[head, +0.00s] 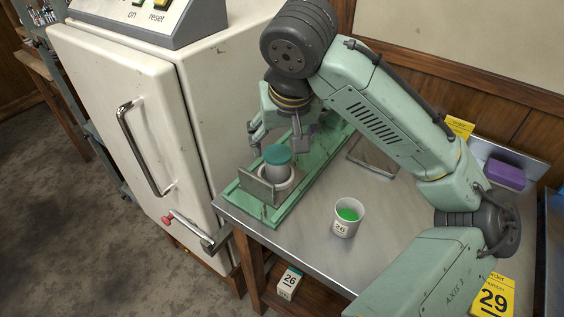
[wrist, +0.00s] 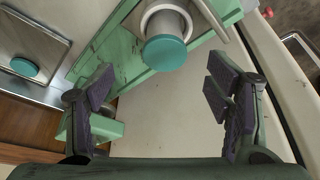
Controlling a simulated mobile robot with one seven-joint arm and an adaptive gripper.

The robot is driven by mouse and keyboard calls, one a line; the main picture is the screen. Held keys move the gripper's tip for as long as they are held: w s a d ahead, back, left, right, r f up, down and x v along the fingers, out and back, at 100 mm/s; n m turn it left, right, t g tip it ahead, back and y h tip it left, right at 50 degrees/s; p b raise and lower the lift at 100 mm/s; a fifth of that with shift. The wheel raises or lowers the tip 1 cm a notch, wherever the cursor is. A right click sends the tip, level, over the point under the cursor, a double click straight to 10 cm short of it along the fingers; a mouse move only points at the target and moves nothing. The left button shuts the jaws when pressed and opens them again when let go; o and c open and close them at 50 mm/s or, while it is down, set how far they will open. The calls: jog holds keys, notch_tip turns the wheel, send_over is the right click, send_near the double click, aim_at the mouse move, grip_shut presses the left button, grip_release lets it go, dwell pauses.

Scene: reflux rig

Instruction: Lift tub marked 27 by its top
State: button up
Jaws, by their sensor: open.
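No number 27 is readable in either view. A pale cylinder with a teal top (head: 277,155) stands upright in a white collar on the green rig frame (head: 236,190). The cylinder's teal top (wrist: 165,52) also shows in the wrist view, beyond my fingers. My gripper (head: 278,141) is open above and close to it, with the jaws spread and empty (wrist: 160,100). Another teal disc (wrist: 24,67) lies at the left of the wrist view on a pale surface; I cannot tell what it belongs to. A white tub marked 26 (head: 343,228), with green contents, stands on the bench.
The metal bench top (head: 300,235) is clear around the tub. A white cabinet (head: 150,90) borders the rig on the left. A metal frame (head: 372,160) lies behind. A box marked 26 (head: 289,282) is below the bench edge. A purple block (head: 503,172) sits back right.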

aim_at(277, 154)
jog(key=x, duration=0.6)
jog(key=p+x, duration=0.1)
jog(key=x, duration=0.2)
jog(key=shift+w+a+r, duration=0.15)
jog(key=shift+a, duration=0.25)
jog(key=shift+c, duration=0.4)
jog(key=c, duration=1.2)
